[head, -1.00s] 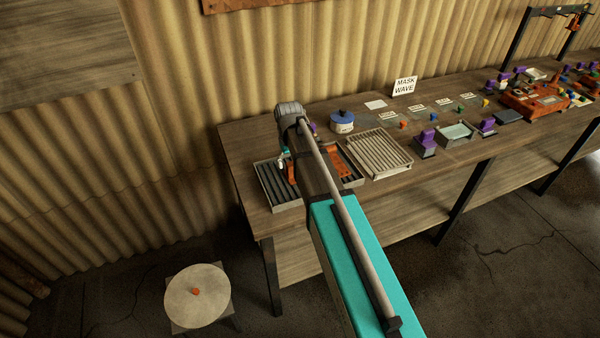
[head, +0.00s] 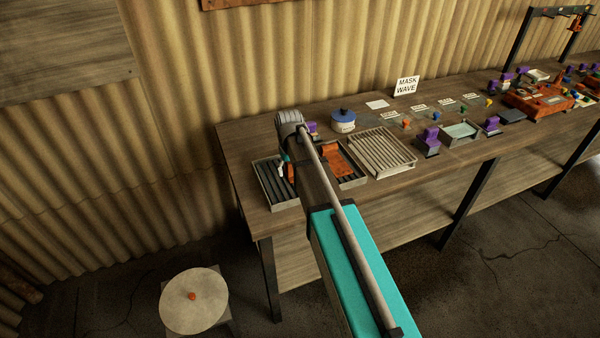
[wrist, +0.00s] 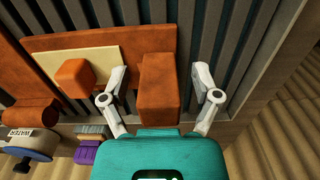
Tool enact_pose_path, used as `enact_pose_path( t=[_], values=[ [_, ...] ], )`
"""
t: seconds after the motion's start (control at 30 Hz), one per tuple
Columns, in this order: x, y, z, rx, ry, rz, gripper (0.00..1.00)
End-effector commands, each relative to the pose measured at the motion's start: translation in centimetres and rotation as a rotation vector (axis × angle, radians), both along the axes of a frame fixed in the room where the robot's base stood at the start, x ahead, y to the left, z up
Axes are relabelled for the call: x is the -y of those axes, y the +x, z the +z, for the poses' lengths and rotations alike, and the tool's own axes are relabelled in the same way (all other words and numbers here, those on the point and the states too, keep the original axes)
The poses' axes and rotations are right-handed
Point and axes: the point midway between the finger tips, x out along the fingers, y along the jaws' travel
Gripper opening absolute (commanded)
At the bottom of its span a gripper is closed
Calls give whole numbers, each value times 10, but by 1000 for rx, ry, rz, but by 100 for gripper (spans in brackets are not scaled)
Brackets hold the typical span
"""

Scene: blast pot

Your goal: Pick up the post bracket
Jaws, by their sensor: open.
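The post bracket is orange: in the wrist view a flat orange plate with a cream pad, a small orange block and a taller upright post (wrist: 158,92) lies over dark ribs. My gripper (wrist: 158,74) is open, with one pale finger on each side of the post. Gaps show between the fingers and the post. In the head view my gripper (head: 286,168) is over the left ribbed tray (head: 272,198), and my arm hides most of the bracket.
A second tray with an orange part (head: 334,158) stands just right. Beyond it are a pale slatted rack (head: 382,152) and a blue-lidded pot (head: 343,122). The corrugated wall is behind the bench. A round stool (head: 205,310) stands on the floor at left.

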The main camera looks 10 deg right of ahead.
Motion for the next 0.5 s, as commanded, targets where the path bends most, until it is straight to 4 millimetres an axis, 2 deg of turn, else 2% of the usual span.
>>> enact_pose_path(
  t=[0.47, 0.5],
  values=[
    [0, 0, 0, 0, 0, 0, 80],
    [0, 0, 0, 0, 0, 0, 73]
  ],
)
